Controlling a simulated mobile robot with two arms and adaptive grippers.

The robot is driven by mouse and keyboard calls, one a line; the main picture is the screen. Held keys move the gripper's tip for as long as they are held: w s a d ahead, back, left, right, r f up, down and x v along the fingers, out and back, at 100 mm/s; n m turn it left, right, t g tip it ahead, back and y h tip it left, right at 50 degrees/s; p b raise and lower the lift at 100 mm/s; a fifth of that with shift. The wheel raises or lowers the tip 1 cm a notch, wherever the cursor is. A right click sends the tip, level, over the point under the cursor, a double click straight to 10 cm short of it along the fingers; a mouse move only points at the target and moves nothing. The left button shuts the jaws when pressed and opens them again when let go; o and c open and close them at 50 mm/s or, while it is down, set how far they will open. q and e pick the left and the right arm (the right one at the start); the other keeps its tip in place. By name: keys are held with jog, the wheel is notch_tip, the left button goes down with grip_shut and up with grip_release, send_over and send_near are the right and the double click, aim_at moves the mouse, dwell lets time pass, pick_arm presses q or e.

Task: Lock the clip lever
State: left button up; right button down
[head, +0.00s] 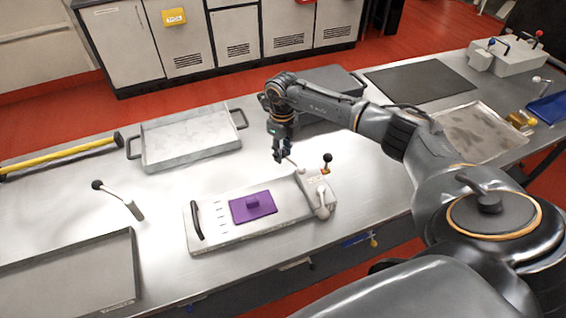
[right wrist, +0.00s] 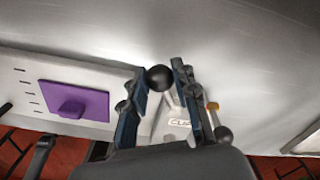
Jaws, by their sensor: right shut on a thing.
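The clip (head: 315,190) is a pale block at the right end of a light grey tray (head: 260,229). Its lever (head: 291,163) is a thin rod that slants up to the left, to my right gripper (head: 281,155). In the right wrist view, a black ball knob (right wrist: 159,78) sits between the fingertips of the right gripper (right wrist: 160,72), which is shut on it. My left gripper is not in view.
A purple block (head: 252,207) lies on the tray, with a black handle (head: 196,221) at the tray's left end. A second black-knobbed lever (head: 327,158) stands close right of the gripper. Another lever (head: 118,197) stands left. Bare table lies between.

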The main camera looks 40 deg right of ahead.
jog(key=shift+d, duration=0.15)
jog(key=shift+w+d+m, duration=0.15)
jog(key=shift+d+m, duration=0.55)
jog(key=shift+m, duration=0.6)
jog(key=shift+d, duration=0.1)
jog(key=shift+d+m, duration=0.2)
jog(key=shift+m, duration=0.3)
jog(key=c, duration=1.1)
grip_release()
notch_tip(320, 180, up, 7)
jog(key=p, duration=0.5)
